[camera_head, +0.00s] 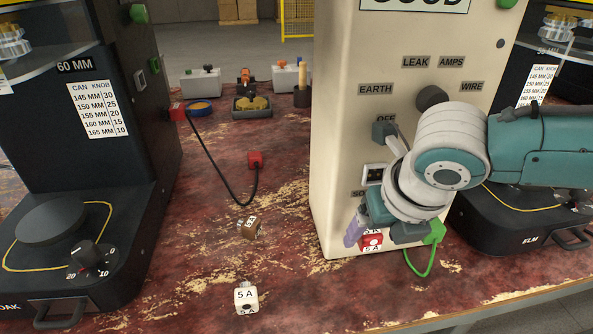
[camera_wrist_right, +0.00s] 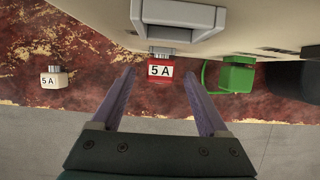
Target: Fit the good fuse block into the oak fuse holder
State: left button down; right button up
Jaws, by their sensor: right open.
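A red fuse block marked 5 A (camera_head: 372,241) is at the lower front of the cream tester; the right wrist view shows it (camera_wrist_right: 160,72) below a grey metal part of the tester. My right gripper (camera_head: 380,232) is open, its purple fingers (camera_wrist_right: 158,78) to either side of the red block with gaps. A white 5 A block (camera_head: 246,299) stands on the table front, and it also shows in the right wrist view (camera_wrist_right: 54,79). A brown block (camera_head: 250,228) lies tilted behind it. I cannot make out the oak fuse holder for certain. My left gripper is out of view.
The left dark machine (camera_head: 40,310) ends its label in "OAK"; a black cable joins its red connector to a red plug (camera_head: 255,160) on the table. The tester (camera_head: 335,150) has a "GOOD" sign. The middle table is mostly clear.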

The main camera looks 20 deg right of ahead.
grip_shut()
dwell(0.6)
jog(key=shift+r, duration=0.1)
jog(key=shift+s+a+r+p, duration=0.15)
jog(key=shift+s+r+p, duration=0.25)
jog(key=shift+r, duration=0.15)
jog(key=s+a+r+p, duration=0.1)
jog(key=s+r+p, duration=0.1)
jog(key=s, duration=0.4)
jog(key=s+a+r+p, duration=0.1)
jog(key=s+a+r, duration=0.1)
jog(key=s+r, duration=0.2)
jog(key=s, duration=0.2)
jog(key=shift+s+r+p, duration=0.35)
jog(key=shift+s, duration=0.05)
